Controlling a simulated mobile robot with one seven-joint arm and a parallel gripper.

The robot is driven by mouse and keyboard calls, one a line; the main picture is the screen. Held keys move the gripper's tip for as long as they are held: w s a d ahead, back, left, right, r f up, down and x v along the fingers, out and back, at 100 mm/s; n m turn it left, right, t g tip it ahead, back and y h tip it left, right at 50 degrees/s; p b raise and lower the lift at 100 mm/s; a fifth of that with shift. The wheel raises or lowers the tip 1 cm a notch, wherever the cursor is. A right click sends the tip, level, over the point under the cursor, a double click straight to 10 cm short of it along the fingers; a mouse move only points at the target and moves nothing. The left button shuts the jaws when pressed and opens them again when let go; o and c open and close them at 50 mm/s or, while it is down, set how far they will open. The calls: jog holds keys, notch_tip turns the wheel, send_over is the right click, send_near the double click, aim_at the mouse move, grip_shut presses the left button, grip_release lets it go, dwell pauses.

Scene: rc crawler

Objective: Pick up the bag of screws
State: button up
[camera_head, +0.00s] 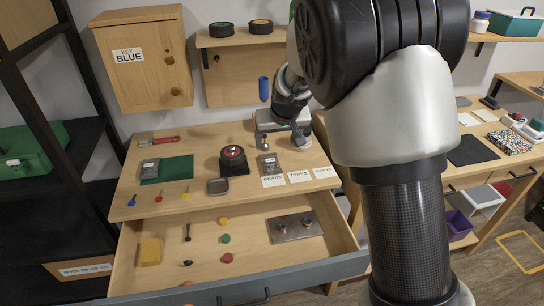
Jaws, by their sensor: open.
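A small grey packet (270,163) lies on the workbench top, just behind the white cards. Another grey packet (149,168) lies on a dark green mat (177,170) at the left. Their contents are too small to read, so I cannot tell which is the bag of screws. My gripper (281,143) is open and points down above the right part of the bench top, close behind the nearer packet. Nothing is visibly held between its fingers.
A black round-topped device (233,160) and a small dark tray (218,186) stand left of my gripper. Label cards (299,176) lie along the front edge. An open drawer (170,262) below holds several small parts. A blue cylinder (263,88) is on the wall behind.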

send_over(271, 161)
jog(key=s, duration=0.3)
jog(key=f, duration=0.9)
jog(key=shift+w+d+f+b, duration=0.2)
jog(key=shift+d+f+b, duration=0.1)
jog(key=shift+d, duration=0.05)
jog(key=x, duration=0.5)
jog(key=shift+s+f, duration=0.15)
jog(key=c, duration=1.1)
